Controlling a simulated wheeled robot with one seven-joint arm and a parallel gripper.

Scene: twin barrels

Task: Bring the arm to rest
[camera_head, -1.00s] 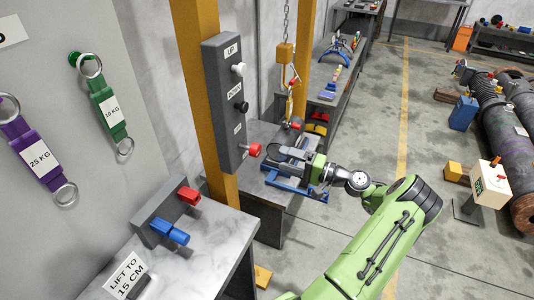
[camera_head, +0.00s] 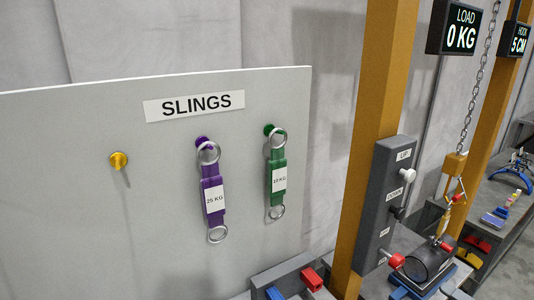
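My gripper and arm are not in this view. A grey cylinder (camera_head: 428,262) lies on a blue cradle (camera_head: 408,290) on the bench at the lower right. The orange hook block (camera_head: 455,166) hangs above it on a chain (camera_head: 482,88). A yellow piece (camera_head: 447,210) hangs below the hook; whether it is attached to the cylinder I cannot tell. The load display (camera_head: 460,30) reads 0 KG and the hook display (camera_head: 516,42) reads 5 CM.
The slings board (camera_head: 60,200) holds a purple 25 KG sling (camera_head: 212,195) and a green 10 KG sling (camera_head: 278,178). Its yellow peg (camera_head: 118,160) is bare. A control box (camera_head: 383,215) with UP and DOWN buttons is on the orange post (camera_head: 385,80).

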